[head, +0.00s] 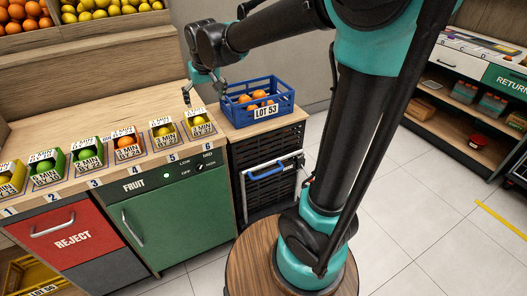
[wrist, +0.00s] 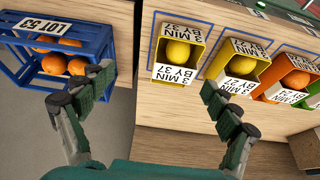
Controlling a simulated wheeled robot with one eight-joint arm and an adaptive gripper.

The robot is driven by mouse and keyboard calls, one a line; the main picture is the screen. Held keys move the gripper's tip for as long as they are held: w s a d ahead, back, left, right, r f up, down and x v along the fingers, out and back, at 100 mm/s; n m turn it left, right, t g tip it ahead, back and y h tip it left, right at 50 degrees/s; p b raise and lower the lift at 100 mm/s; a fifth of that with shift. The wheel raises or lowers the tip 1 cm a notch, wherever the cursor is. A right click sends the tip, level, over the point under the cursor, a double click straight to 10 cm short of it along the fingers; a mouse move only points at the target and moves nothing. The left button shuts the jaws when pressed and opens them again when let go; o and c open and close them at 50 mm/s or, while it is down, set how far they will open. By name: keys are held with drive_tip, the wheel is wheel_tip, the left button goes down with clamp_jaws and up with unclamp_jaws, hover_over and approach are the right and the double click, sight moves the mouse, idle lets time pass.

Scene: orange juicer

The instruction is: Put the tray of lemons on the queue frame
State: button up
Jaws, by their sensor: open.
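Small open trays stand in a row on the counter, with numbers on its front edge. A yellow tray with a lemon (head: 199,121) stands at the right end, by number 6; it also shows in the wrist view (wrist: 178,52). Another lemon tray (head: 163,131) stands left of it by number 5, also in the wrist view (wrist: 238,68). Blue outlines (wrist: 153,40) on the counter surround the trays; I cannot tell which is the queue frame. My gripper (wrist: 158,92) is open and empty, its fingers spread on either side of the end tray's near side, apart from it.
An orange tray (head: 126,143) and green trays (head: 87,153) stand further left. Fruit bins (head: 100,12) are behind.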

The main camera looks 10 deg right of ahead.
drive_tip(key=s+d+f+m, duration=0.1)
drive_tip(key=s+d+f, duration=0.7)
drive_tip(key=s+d, duration=0.2)
drive_tip(key=s+d+f+m+h, duration=0.1)
drive_tip(key=s+d+f, duration=0.8)
drive_tip(key=s+d, duration=0.2)
drive_tip(key=shift+s+f+m, duration=0.15)
drive_tip(key=shift+s+m, duration=0.2)
drive_tip(key=shift+m, duration=0.05)
drive_tip(key=shift+d, duration=0.1)
